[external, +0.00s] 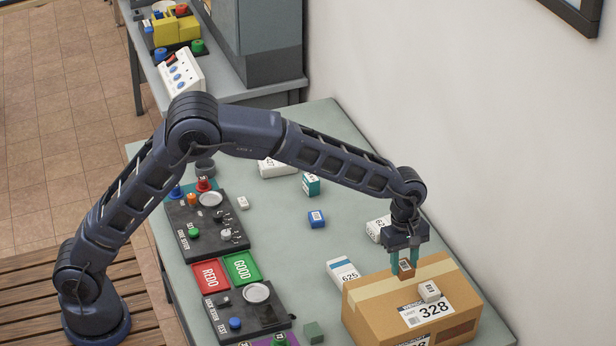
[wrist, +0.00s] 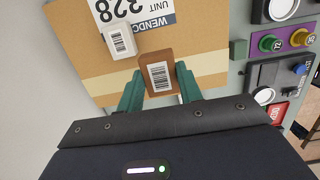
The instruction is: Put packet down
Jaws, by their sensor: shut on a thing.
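My gripper (external: 404,262) is shut on a small brown packet (external: 406,269) with a barcode label. In the wrist view the packet (wrist: 157,74) sits between the two green fingers (wrist: 160,88). The gripper points down over the top of a large cardboard box (external: 373,311) marked 328. I cannot tell whether the packet touches the box top. A small white packet with a barcode lies on the box, beside the held one, in the external view (external: 429,291) and the wrist view (wrist: 121,40).
White cartons (external: 343,272) stand behind the box, with a small blue box (external: 317,219) and a teal box (external: 311,185) farther back. Red REDO (external: 210,277) and green GOOD (external: 242,268) pads and button panels (external: 208,226) lie at left. The wall is close at right.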

